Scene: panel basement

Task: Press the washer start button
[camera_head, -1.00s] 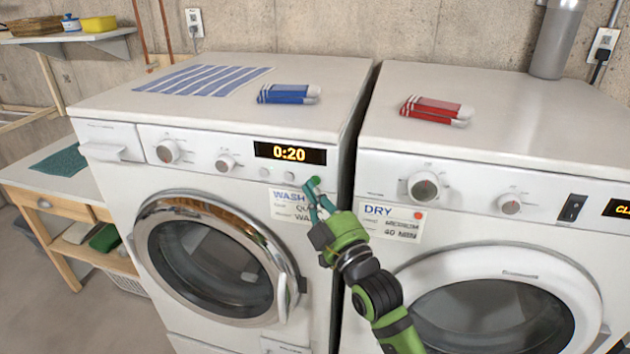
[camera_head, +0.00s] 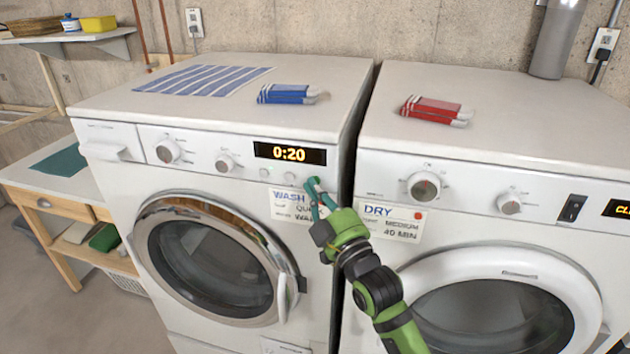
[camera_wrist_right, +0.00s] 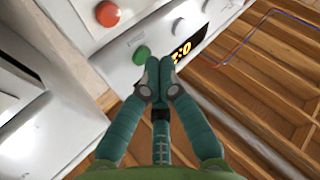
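The washer (camera_head: 150,210) stands on the left, with its door shut and its display (camera_head: 290,153) reading 0:20. A green round button (camera_wrist_right: 141,55) is on its panel, beside a pale button. In the head view, my right gripper (camera_head: 316,192) is at the panel's right end, below the display, and its fingertips partly cover that spot. In the wrist view, its teal fingers are together with nothing visible between them, and the green button shows just beyond and left of the tips. I cannot tell if they touch it. My left gripper is not in view.
The dryer (camera_head: 480,270) stands close to the right, with a DRY card (camera_head: 392,221). A WASH card (camera_head: 290,205) is under the washer's display. A striped cloth (camera_head: 205,80) and blue folded socks (camera_head: 288,94) lie on the washer; red ones (camera_head: 433,109) lie on the dryer.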

